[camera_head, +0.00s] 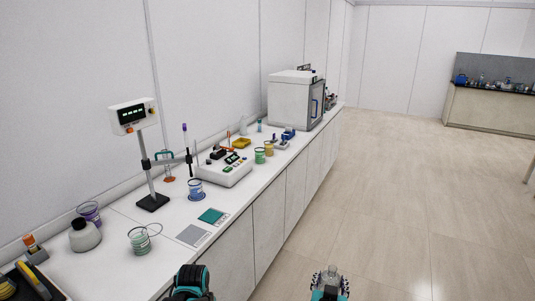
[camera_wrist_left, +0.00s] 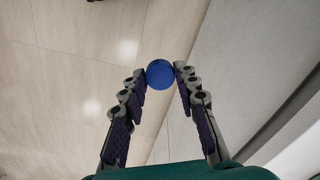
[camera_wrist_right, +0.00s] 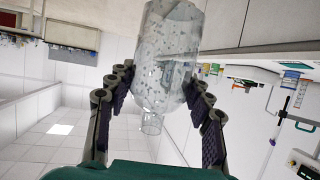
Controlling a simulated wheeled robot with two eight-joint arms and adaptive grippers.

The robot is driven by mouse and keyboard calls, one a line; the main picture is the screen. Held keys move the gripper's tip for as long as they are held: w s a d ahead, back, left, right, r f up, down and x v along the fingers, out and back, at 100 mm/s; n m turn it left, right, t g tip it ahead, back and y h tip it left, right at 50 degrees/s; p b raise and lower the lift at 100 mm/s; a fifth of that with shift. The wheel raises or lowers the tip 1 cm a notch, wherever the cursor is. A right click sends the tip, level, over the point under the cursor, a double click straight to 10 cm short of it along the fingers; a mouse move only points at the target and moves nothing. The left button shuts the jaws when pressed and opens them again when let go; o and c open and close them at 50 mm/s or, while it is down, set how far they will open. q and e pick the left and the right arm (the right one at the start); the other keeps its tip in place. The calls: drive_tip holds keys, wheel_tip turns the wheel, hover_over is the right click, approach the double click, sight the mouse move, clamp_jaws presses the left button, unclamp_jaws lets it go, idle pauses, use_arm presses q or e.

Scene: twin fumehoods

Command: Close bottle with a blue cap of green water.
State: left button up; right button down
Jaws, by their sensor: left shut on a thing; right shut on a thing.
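My left gripper (camera_wrist_left: 160,70) is shut on a round blue cap (camera_wrist_left: 160,74), held between its fingertips over the floor. My right gripper (camera_wrist_right: 158,78) is shut on a clear bottle (camera_wrist_right: 168,45). Its open neck (camera_wrist_right: 152,124) points to the bottom of the right wrist view. No green water can be made out inside. In the head view, my right gripper (camera_head: 330,288) is at the bottom edge, with the clear bottle top (camera_head: 332,270) above it. My left arm shows at the bottom; its fingertips and the cap are hidden there. Cap and bottle are apart.
A long white bench (camera_head: 180,238) runs along the left wall. It bears a green-liquid beaker (camera_head: 139,240), a grey flask (camera_head: 85,235), a blue-liquid beaker (camera_head: 196,189), a stand with a display (camera_head: 133,115) and a white oven (camera_head: 292,98). The floor (camera_head: 400,200) right of the bench is clear.

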idle(0.5)
drive_tip(key=w+a+f+n+g+y, duration=0.1)
drive_tip(key=a+f+n+y, duration=0.3)
drive_tip(key=a+n+y, duration=0.2)
drive_tip(key=w+a+f+n+g+y, duration=0.1)
drive_tip(key=a+f+n+y, duration=0.4)
drive_tip(key=a, duration=0.5)
drive_tip(key=n+g+y, duration=0.1)
drive_tip(key=y, duration=0.1)
drive_tip(key=shift+w+f+n+y, duration=0.15)
drive_tip(key=shift+n+y, duration=0.15)
drive_tip(key=shift+y, duration=0.1)
drive_tip(key=shift+a, duration=0.1)
use_arm(q)
drive_tip(key=w+d+r+m, duration=0.2)
drive_tip(key=w+d+r, duration=0.2)
drive_tip(key=d+r, duration=0.5)
drive_tip(key=w+d+r+m, duration=0.3)
drive_tip(key=w+d+r, duration=0.2)
drive_tip(key=d+r, duration=0.5)
drive_tip(key=shift+w+d+r, duration=0.15)
drive_tip(key=shift+d+r, duration=0.05)
drive_tip(key=shift+r, duration=0.25)
